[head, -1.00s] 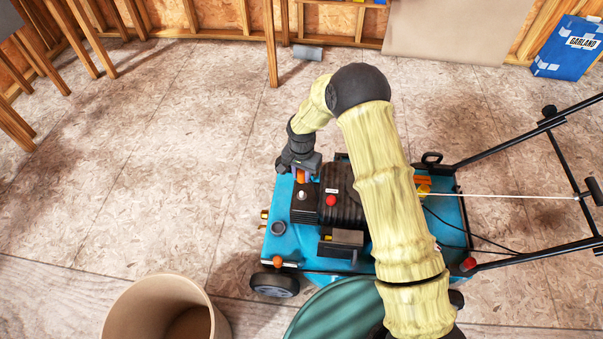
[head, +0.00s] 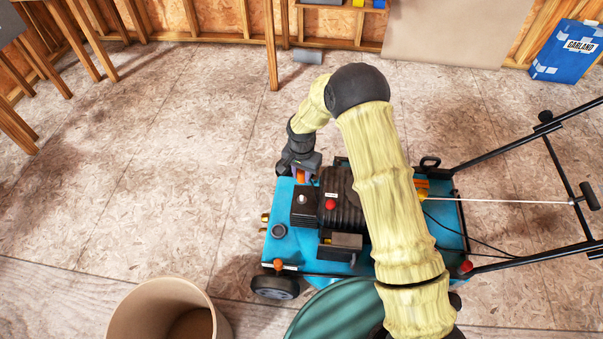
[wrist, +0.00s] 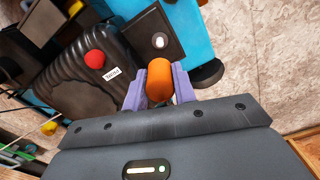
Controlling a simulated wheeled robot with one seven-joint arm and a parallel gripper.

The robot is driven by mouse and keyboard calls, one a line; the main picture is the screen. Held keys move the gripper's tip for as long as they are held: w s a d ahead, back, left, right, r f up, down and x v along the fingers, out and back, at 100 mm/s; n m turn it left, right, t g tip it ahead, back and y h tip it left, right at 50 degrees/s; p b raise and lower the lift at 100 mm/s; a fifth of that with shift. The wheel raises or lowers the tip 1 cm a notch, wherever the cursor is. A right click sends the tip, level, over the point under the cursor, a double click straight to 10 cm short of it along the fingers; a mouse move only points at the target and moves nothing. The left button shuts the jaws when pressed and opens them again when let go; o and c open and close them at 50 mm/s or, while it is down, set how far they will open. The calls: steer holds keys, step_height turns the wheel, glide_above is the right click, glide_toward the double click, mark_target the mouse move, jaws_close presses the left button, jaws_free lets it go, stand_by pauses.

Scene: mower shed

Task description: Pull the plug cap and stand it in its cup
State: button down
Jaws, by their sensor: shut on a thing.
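My gripper (head: 302,172) is shut on the orange plug cap (head: 300,178), at the far left part of the blue mower (head: 285,253). In the wrist view the cap (wrist: 160,83) sits between the two purple fingers (wrist: 160,90). The bare metal spark plug (wrist: 158,41) shows on the black engine block, apart from the cap; it also shows in the head view (head: 302,199). A round grey cup (head: 279,231) sits on the mower deck, nearer than the engine block. The cap's underside is hidden.
The black ribbed engine with a red button (head: 330,205) stands right of the plug. An orange knob (head: 278,264) is at the deck's front corner. A tan bin (head: 150,300) and a green round container (head: 335,315) stand in front.

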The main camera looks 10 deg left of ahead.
steer(key=shift+r+p, duration=0.55)
steer(key=shift+r, duration=0.2)
steer(key=s+a+f+b, duration=0.2)
steer(key=f+b, duration=0.3)
steer(key=f, duration=0.2)
steer(key=s+a+f+b, duration=0.3)
steer(key=f+b, duration=0.1)
steer(key=f, duration=0.3)
steer(key=s+a+f+b, duration=0.2)
steer(key=s+f+b, duration=0.1)
steer(key=f+b, duration=0.2)
step_height(320, 180, down, 2)
steer(key=shift+a+b, duration=0.3)
steer(key=shift+b, duration=0.05)
steer(key=shift+r+m, duration=0.1)
steer(key=shift+m, duration=0.2)
